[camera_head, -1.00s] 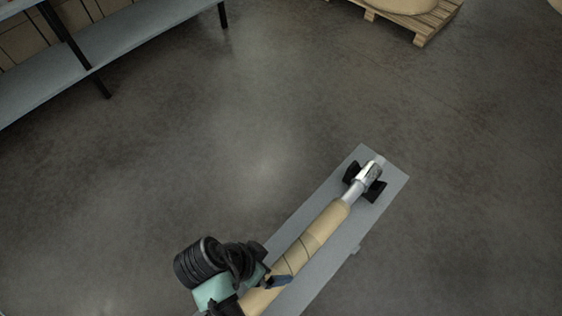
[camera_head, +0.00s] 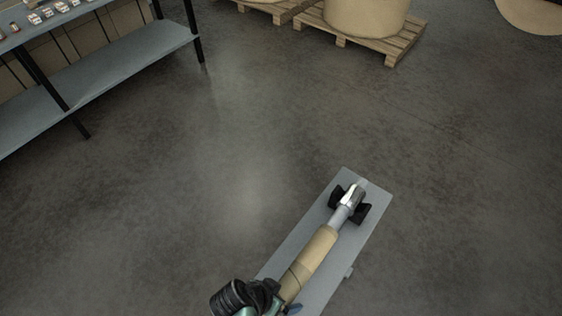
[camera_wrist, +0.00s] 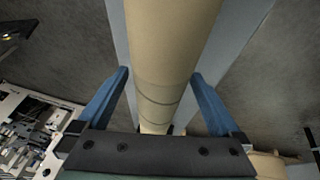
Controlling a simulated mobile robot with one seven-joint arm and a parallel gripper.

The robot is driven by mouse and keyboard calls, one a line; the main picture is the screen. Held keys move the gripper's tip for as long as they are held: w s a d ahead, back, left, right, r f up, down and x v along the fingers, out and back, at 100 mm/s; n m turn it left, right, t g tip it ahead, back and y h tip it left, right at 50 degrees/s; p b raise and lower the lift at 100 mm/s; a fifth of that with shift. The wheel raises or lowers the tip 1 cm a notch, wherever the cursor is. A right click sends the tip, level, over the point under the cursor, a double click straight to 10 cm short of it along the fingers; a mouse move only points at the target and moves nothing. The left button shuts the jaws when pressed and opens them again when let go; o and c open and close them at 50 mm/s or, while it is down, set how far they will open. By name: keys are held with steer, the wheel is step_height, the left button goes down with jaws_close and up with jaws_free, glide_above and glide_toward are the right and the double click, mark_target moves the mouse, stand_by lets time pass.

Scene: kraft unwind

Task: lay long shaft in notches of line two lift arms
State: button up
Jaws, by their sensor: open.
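The long shaft (camera_head: 342,205) has a bright metal end and a tan sleeve (camera_head: 313,253) around its middle. Its far end rests in a black cradle (camera_head: 361,213) on a narrow grey bench (camera_head: 376,193). In the wrist view the tan sleeve (camera_wrist: 165,50) runs between the two blue fingers of my gripper (camera_wrist: 160,74). The fingers are spread, one on each side, with a visible gap to the sleeve. The near end of the shaft is hidden or out of the head view. I cannot identify the line two lift arms.
A grey shelf rack (camera_head: 140,55) with small items stands at upper left. Wooden pallets (camera_head: 390,45) stand at the top, one bearing a large tan roll (camera_head: 365,12). Machinery (camera_wrist: 30,125) shows at left in the wrist view. The floor (camera_head: 230,150) between is clear.

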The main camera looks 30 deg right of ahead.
mark_target(286, 290)
jaws_close()
steer(key=shift+c, duration=2.4)
jaws_free()
jaws_close()
steer(key=shift+w+r, duration=0.15)
steer(key=shift+r, duration=0.1)
steer(key=shift+r, duration=0.1)
steer(key=shift+r+p, duration=2.35)
steer(key=shift+p, duration=0.05)
step_height(286, 290, up, 13)
steer(key=p, duration=1.2)
